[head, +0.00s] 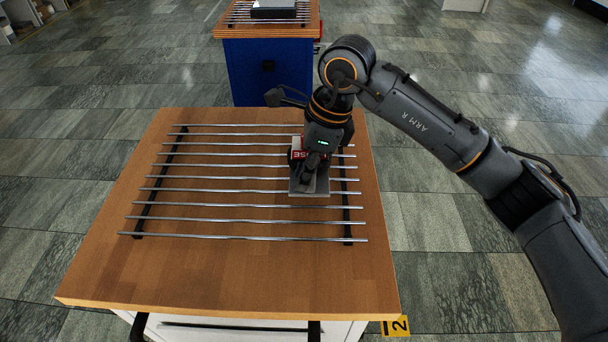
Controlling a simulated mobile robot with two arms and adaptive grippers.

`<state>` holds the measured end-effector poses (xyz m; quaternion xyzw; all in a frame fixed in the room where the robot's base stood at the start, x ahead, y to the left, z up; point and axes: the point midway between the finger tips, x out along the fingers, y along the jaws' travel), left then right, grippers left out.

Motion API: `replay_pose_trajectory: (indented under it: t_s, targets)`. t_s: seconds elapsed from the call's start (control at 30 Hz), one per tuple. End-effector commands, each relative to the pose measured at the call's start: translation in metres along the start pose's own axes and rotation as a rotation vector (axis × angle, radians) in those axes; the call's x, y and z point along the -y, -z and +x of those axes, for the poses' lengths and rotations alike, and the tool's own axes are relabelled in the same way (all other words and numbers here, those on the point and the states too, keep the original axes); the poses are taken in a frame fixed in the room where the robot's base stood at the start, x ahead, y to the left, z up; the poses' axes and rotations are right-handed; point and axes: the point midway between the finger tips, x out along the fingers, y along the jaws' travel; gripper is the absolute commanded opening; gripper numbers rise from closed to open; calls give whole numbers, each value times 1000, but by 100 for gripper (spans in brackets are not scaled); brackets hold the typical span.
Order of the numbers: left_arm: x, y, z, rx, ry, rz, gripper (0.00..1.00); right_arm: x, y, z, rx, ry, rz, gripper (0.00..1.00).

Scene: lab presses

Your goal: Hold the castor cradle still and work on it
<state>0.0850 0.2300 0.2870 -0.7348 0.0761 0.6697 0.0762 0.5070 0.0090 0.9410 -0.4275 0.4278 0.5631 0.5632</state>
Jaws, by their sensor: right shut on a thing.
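A small grey cradle (317,188), flat-bottomed with a red patch with white lettering (298,155), sits on the right part of a rack of metal rods on the wooden bench. My right gripper (314,165) comes down over it from above and is shut on it. The gripper and wrist hide much of the cradle, so its castor parts cannot be made out. My left gripper is not in the view.
The rod rack (230,206) has black side supports and lies on the wooden bench top (220,270). The bench's front strip is clear. A second, blue-sided bench (268,72) with a similar rack stands behind. Tiled floor lies open on both sides.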

Motion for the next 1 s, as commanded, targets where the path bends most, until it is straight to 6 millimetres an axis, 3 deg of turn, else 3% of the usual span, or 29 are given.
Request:
replay_pose_trajectory:
  t_s: [1.0]
  targets:
    - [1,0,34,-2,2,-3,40,43,9,36,2,3,-1,0]
